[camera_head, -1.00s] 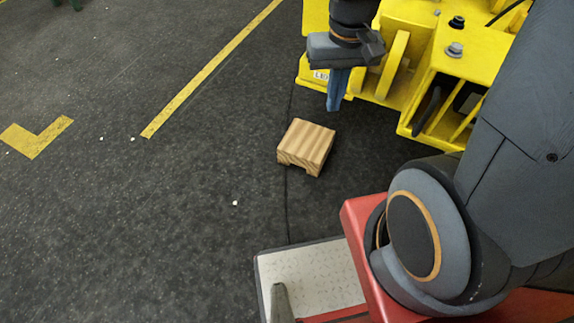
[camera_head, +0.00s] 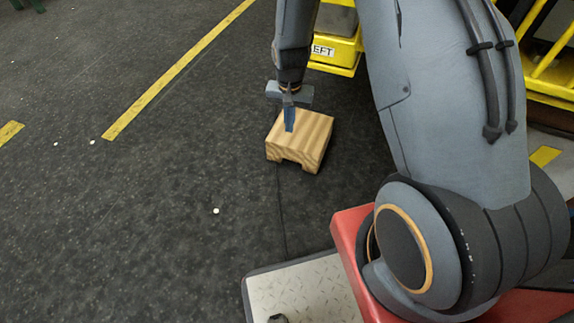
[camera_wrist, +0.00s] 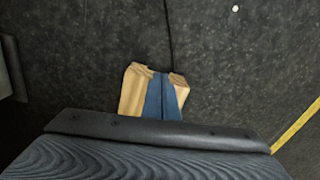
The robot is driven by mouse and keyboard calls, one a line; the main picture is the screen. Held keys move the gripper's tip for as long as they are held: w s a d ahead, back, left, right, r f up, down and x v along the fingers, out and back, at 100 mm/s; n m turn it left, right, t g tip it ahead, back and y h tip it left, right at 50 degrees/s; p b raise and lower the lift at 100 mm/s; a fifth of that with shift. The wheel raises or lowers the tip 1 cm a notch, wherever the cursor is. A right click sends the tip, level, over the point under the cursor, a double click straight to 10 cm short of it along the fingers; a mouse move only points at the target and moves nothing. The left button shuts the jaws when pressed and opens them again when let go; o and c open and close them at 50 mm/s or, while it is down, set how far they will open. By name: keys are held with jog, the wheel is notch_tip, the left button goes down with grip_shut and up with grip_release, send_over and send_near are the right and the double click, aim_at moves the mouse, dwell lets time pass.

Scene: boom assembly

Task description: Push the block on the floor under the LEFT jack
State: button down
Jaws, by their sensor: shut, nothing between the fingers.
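The wooden block (camera_head: 312,138) lies on the dark floor, its notched side towards me. It also shows in the wrist view (camera_wrist: 132,92), partly covered by my fingers. My gripper (camera_head: 290,127) points down with its blue fingers shut and empty. In the head view the fingertips overlap the far left part of the block's top. I cannot tell whether they touch it. In the wrist view the fingers (camera_wrist: 162,98) lie across the middle of the block. A yellow structure (camera_head: 339,68) with a label reading "EFT" stands just beyond the block, largely hidden by my arm.
More yellow frame (camera_head: 552,87) shows at the right edge behind my arm. A yellow floor line (camera_head: 180,68) runs along the left. The floor left of the block is open, with small white specks. My red base is at the lower right.

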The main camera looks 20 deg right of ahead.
jog(key=shift+m, duration=0.8)
jog(key=w+f+b, duration=0.1)
jog(key=f+b, duration=0.3)
jog(key=f, duration=0.6)
jog(key=w+f+b, duration=0.2)
jog(key=f+b, duration=0.2)
jog(key=f, duration=0.6)
jog(key=w+f+b, duration=0.1)
jog(key=f+b, duration=0.3)
jog(key=f, duration=0.6)
jog(key=shift+w+a, duration=0.25)
jog(key=shift+w, duration=0.1)
jog(key=w+d+b, duration=0.2)
jog(key=w, duration=0.1)
jog(key=shift+w+d+r, duration=0.15)
jog(key=shift+r, duration=0.05)
